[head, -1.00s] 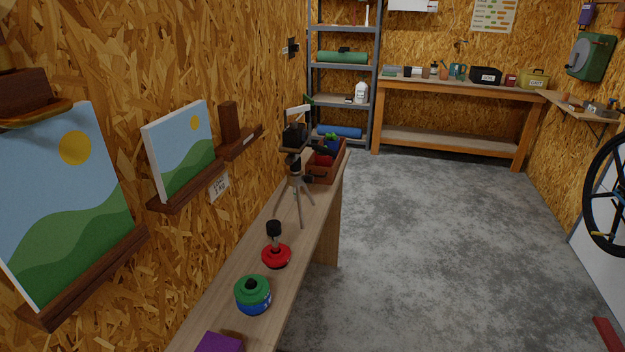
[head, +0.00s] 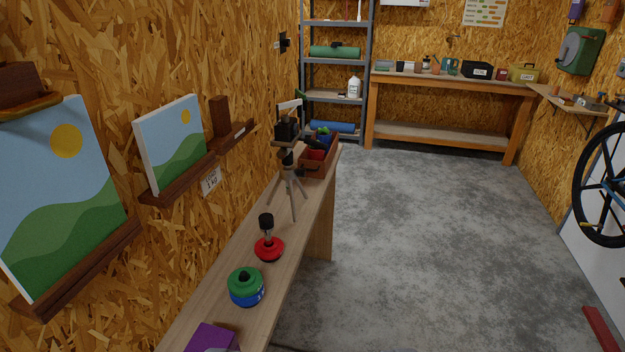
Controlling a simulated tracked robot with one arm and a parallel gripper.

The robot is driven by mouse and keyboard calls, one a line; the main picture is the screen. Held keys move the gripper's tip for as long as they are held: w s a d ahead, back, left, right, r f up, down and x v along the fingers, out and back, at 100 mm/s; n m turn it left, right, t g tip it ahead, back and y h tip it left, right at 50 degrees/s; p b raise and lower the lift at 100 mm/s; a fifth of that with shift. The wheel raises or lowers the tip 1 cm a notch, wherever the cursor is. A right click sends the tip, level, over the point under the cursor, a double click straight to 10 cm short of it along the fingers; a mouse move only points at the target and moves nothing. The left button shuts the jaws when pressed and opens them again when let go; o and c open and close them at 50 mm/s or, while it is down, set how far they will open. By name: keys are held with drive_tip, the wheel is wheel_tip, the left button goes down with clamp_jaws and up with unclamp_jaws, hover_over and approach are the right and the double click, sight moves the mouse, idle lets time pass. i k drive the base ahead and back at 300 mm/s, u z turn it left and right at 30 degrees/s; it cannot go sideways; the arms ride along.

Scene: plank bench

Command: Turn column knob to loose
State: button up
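A small grey tripod (head: 288,183) stands upright on the narrow plank bench (head: 222,307) along the left wall. A black device with a pale top part (head: 287,130) sits at its head.
A red-based burner (head: 268,249), a green and blue canister (head: 246,287) and a purple box (head: 211,338) stand on the bench nearer me. A reddish-brown crate (head: 318,166) is behind the tripod. Two pictures sit on wall ledges at left. The concrete floor (head: 420,230) to the right is clear.

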sight(299, 173)
drive_tip(key=u, duration=0.05)
drive_tip(key=k, duration=0.55)
drive_tip(key=z, duration=0.55)
drive_tip(key=i, duration=1.15)
drive_tip(key=z, duration=0.3)
drive_tip(key=i, duration=1.3)
drive_tip(key=u, duration=0.7)
drive_tip(key=i, duration=0.4)
drive_tip(key=u, duration=0.3)
